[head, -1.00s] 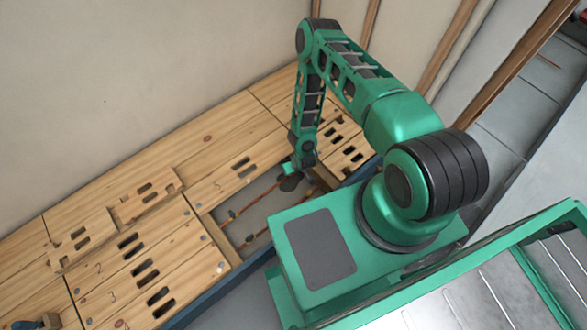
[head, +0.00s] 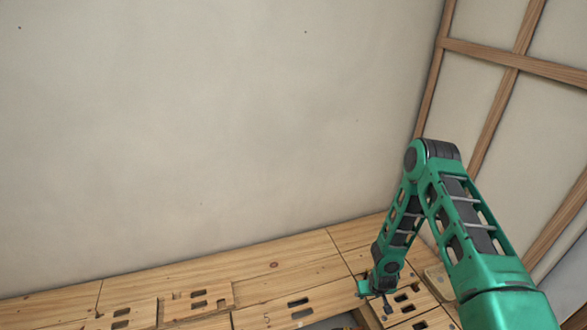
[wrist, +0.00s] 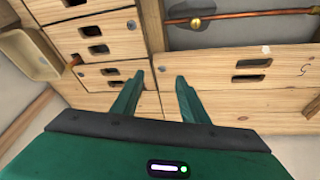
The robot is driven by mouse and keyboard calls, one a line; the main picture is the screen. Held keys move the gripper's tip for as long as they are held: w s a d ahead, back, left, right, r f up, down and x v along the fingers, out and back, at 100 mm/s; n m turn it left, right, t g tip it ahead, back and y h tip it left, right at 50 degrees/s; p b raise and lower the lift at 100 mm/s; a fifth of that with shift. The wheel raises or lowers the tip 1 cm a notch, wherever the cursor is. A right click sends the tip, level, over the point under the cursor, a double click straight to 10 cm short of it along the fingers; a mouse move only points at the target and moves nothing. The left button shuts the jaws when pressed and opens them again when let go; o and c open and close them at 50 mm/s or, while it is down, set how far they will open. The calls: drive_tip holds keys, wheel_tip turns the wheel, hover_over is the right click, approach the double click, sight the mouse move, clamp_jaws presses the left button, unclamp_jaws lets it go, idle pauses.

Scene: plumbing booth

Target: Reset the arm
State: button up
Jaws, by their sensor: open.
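My green gripper (wrist: 157,78) is open and empty in the wrist view, its two fingers apart with wooden floor panels beyond them. In the head view my gripper (head: 378,292) hangs low at the end of my folded arm at the right, over the wooden panels (head: 275,268). Its fingers are too small to make out clearly there. No object is between the fingers.
In the wrist view a copper pipe (wrist: 250,14) with a brass fitting runs through an open gap beside the slotted panels (wrist: 250,77). A light wooden box-like piece (wrist: 28,52) is at the left. The plain wall (head: 200,120) and a timber-framed wall (head: 505,90) enclose the corner.

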drive_tip(key=w+d+r+m+g+h, duration=0.1)
drive_tip(key=d+r, duration=0.3)
drive_tip(key=r, duration=0.6)
drive_tip(key=w+d+r, duration=0.1)
drive_tip(key=d+r, duration=0.4)
drive_tip(key=r, duration=0.5)
drive_tip(key=s+d+r+m+g, duration=0.1)
drive_tip(key=s+d+r, duration=0.2)
drive_tip(key=r, duration=0.6)
drive_tip(key=s+d+r+m, duration=0.15)
drive_tip(key=s+r, duration=0.25)
drive_tip(key=r, duration=0.5)
drive_tip(key=s+d+r+m+g, duration=0.1)
drive_tip(key=s+d+r+m, duration=0.1)
drive_tip(key=s+r, duration=1.05)
drive_tip(key=s+a+r+y, duration=0.1)
drive_tip(key=s+a+r, duration=0.1)
drive_tip(key=s, duration=0.6)
drive_tip(key=s+a+r+m+y, duration=0.1)
drive_tip(key=s+a+r, duration=0.1)
drive_tip(key=s+r, duration=0.3)
drive_tip(key=s, duration=0.3)
drive_tip(key=shift+s+a+g, duration=0.3)
drive_tip(key=shift+g, duration=0.1)
